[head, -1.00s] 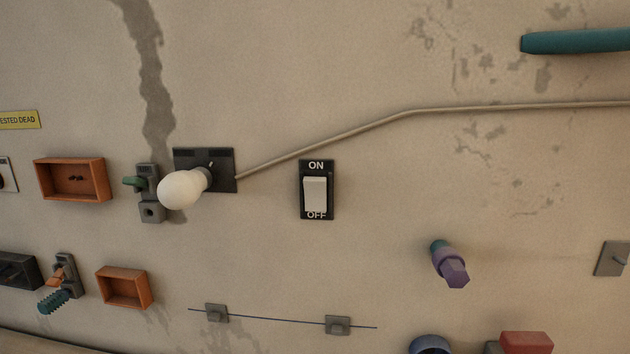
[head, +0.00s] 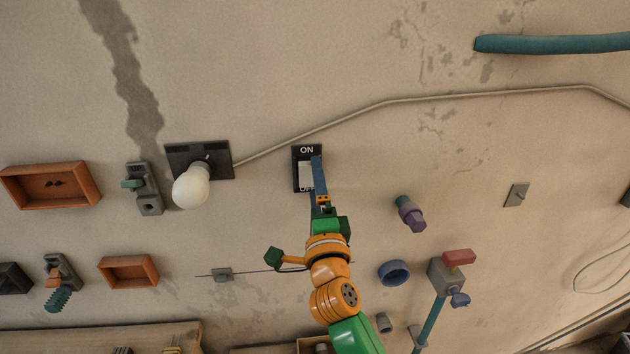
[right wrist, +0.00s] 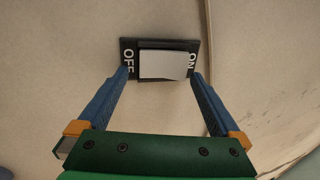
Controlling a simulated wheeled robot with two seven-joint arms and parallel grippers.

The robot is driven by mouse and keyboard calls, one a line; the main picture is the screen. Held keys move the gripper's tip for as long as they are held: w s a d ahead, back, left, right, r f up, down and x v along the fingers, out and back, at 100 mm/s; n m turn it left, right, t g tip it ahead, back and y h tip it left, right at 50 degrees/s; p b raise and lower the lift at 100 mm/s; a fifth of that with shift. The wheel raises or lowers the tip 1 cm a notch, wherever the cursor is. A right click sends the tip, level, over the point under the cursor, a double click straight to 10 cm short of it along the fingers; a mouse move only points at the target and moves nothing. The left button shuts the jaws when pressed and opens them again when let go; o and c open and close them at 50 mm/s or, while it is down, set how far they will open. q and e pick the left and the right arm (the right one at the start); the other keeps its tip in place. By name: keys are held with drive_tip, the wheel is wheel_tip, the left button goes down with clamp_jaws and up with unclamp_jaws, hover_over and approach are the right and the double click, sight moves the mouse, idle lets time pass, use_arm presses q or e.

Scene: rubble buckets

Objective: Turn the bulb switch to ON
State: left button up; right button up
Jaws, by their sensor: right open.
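The bulb switch is a black plate (head: 296,153) on the wall with a white rocker (head: 304,174), ON above and OFF below. In the right wrist view the plate lies sideways, with the rocker (right wrist: 163,65) facing me. Which way the rocker is pressed is hard to tell. My right gripper (head: 317,162) is open and empty in front of the switch, covering its right side in the head view. In the right wrist view its blue fingertips (right wrist: 161,73) lie at the OFF and ON ends; contact is unclear. The white bulb (head: 191,187) looks unlit. My left gripper is not in view.
A conduit (head: 300,137) runs right from the bulb's plate. A purple hex knob (head: 411,214), blue ring (head: 395,272) and grey box with red top (head: 458,258) project from the wall at right. A thin rod (head: 255,270) runs behind my arm. Orange trays (head: 130,270) are at left.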

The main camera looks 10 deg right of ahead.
drive_tip(key=shift+s+a+r, duration=0.2)
drive_tip(key=shift+a+r, duration=0.05)
drive_tip(key=shift+a, duration=0.2)
drive_tip(key=shift+w+f, duration=0.1)
drive_tip(key=shift+w, duration=0.1)
drive_tip(key=c, duration=1.3)
drive_tip(key=shift+s+r+g, duration=0.1)
drive_tip(key=shift+r+g, duration=0.4)
drive_tip(key=shift+g, duration=0.6)
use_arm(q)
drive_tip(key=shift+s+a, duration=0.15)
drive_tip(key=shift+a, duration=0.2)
use_arm(e)
drive_tip(key=shift+r+g, duration=0.2)
drive_tip(key=shift+g, duration=0.6)
drive_tip(key=shift+r+g, duration=0.2)
drive_tip(key=shift+g, duration=0.6)
